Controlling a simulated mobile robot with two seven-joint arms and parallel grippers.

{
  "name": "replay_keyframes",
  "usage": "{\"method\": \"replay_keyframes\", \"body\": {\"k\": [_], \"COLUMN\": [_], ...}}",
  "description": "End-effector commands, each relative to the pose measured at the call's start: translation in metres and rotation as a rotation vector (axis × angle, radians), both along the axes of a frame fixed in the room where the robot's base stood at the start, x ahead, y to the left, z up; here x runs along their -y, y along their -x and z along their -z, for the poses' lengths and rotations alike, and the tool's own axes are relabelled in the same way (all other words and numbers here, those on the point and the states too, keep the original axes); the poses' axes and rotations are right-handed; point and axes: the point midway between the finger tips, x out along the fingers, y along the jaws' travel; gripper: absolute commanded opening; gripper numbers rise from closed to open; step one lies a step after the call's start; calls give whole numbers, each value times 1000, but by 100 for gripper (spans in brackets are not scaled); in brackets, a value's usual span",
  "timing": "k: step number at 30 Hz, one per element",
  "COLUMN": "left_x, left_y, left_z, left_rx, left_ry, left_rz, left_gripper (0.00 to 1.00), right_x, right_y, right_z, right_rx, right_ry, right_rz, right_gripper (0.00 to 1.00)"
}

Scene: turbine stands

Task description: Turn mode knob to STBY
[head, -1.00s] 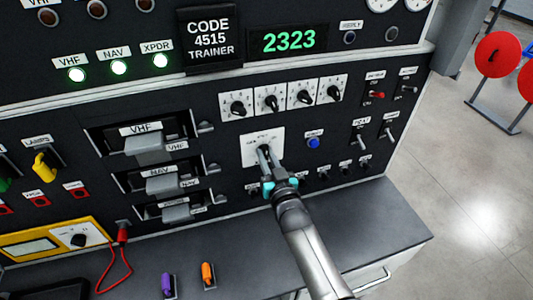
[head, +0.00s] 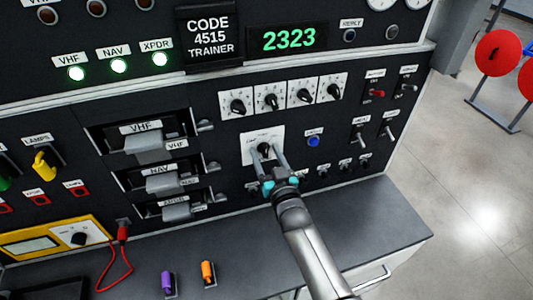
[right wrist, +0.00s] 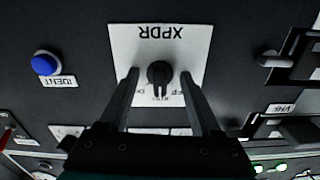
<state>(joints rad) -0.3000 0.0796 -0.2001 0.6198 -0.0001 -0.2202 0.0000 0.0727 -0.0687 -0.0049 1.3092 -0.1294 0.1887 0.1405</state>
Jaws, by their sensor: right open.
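The mode knob (head: 264,147) is a small black knob on a white plate (head: 248,152) on the dark panel, below the row of four-digit selector dials. In the right wrist view the knob (right wrist: 160,73) shows upside down on its plate (right wrist: 190,42), marked XPDR. Its pointer end is toward the small position labels, which are partly hidden and too small to read surely. My right gripper (head: 267,157) is open, with one finger on each side of the knob and visible gaps between. In the right wrist view the gripper (right wrist: 159,78) frames the knob. My left gripper is not in view.
A blue IDENT button (head: 313,141) sits right of the knob. Selector dials (head: 271,101) are above, VHF and NAV pull handles (head: 150,145) to the left, and toggle switches (head: 362,137) to the right. The display (head: 288,39) reads 2323. A grey ledge (head: 370,225) lies below.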

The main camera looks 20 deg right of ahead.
Motion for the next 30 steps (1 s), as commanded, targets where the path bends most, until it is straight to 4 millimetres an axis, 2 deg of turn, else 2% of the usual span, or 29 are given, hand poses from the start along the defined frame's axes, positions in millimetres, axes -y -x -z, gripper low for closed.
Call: {"method": "replay_keyframes", "body": {"k": [18,30], "left_x": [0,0], "left_y": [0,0], "left_z": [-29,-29], "left_rx": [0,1], "left_ry": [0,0], "left_rz": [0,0], "left_gripper": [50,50], "right_x": [2,2], "right_y": [46,48], "right_z": [-1,0], "right_rx": [-1,0], "right_ry": [0,0], "right_rz": [0,0], "right_gripper": [65,65]}}
